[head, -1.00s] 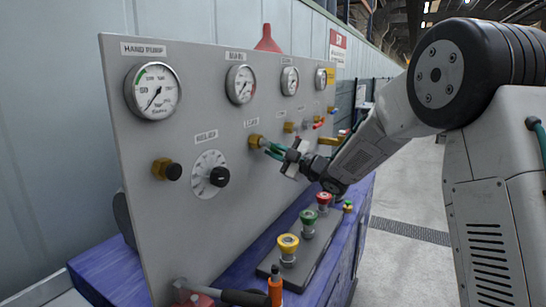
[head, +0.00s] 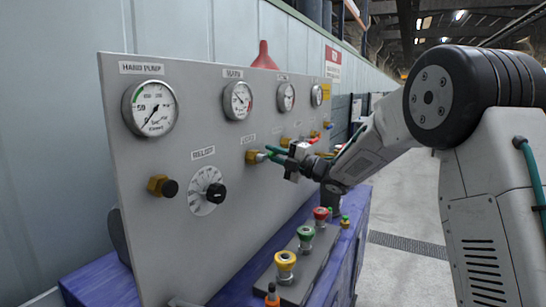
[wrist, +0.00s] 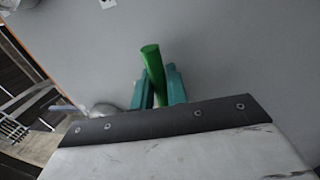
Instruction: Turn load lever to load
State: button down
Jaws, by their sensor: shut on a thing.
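The load valve (head: 254,157) is a brass fitting on the grey panel (head: 225,100), under a small label in the head view. Its green lever handle (wrist: 152,62) shows in the wrist view as a bright green bar, tilted slightly. My gripper (head: 273,153) has teal fingers, and they are shut on the handle at the panel's face. In the wrist view the gripper (wrist: 157,82) has one finger on each side of the handle. The lever's pivot end is hidden in the wrist view, and the label there is too small to read.
The relief dial (head: 207,191) and a brass valve with black knob (head: 163,187) sit to the left. Several gauges line the panel's top. Yellow (head: 285,265), green (head: 305,237) and red (head: 320,215) buttons stand on a box below. The aisle floor to the right is clear.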

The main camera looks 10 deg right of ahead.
dwell(0.4)
jog(key=c, duration=1.5)
grip_release()
jog(key=shift+o, duration=0.2)
jog(key=v, duration=0.7)
jog(key=shift+s+d, duration=0.2)
jog(key=shift+d, duration=0.15)
